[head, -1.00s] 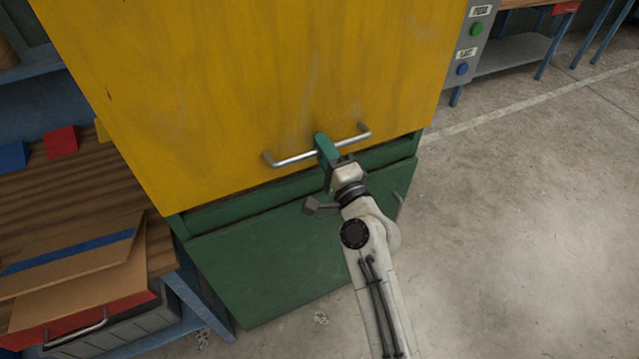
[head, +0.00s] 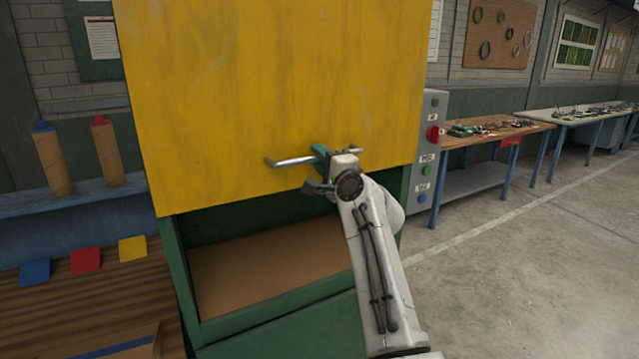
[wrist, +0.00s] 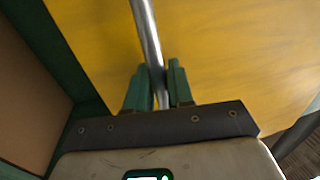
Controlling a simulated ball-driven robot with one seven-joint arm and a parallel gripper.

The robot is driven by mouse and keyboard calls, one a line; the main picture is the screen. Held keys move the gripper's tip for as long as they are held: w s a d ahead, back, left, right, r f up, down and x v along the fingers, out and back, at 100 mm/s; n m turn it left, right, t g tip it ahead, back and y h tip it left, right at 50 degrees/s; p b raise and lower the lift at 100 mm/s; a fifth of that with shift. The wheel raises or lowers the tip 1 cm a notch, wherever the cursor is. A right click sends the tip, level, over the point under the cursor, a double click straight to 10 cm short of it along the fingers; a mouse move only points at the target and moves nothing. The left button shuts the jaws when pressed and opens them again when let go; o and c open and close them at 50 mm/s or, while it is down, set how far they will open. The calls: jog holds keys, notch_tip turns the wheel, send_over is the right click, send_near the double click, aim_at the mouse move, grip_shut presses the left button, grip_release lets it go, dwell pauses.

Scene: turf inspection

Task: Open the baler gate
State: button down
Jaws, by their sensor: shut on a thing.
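The yellow baler gate (head: 270,80) is raised partway on the green baler body (head: 172,270). An opening shows below the gate's lower edge, with a brown cardboard-like surface (head: 265,270) inside. A metal bar handle (head: 290,162) runs across the lower part of the gate. My gripper (head: 322,152) is shut on the handle near its middle. In the wrist view, the green fingers of my gripper (wrist: 158,88) stand on both sides of the bar (wrist: 147,40). My arm hides part of the opening's right side.
A control panel (head: 428,150) with buttons and a red switch stands right of the gate. A wooden workbench (head: 480,135) is beyond it. A wooden table (head: 100,300) with coloured pieces stands at left. Concrete floor at right is clear.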

jog(key=shift+r+p, duration=0.9)
jog(key=shift+r, duration=1.25)
jog(key=c, duration=1.2)
grip_release()
jog(key=shift+s+d+f, duration=0.1)
jog(key=shift+f, duration=0.05)
jog(key=shift+s+d+f, duration=0.15)
jog(key=shift+s+d, duration=0.15)
jog(key=shift+s, duration=0.2)
jog(key=b+v, duration=0.2)
jog(key=v, duration=0.7)
jog(key=shift+d, duration=0.15)
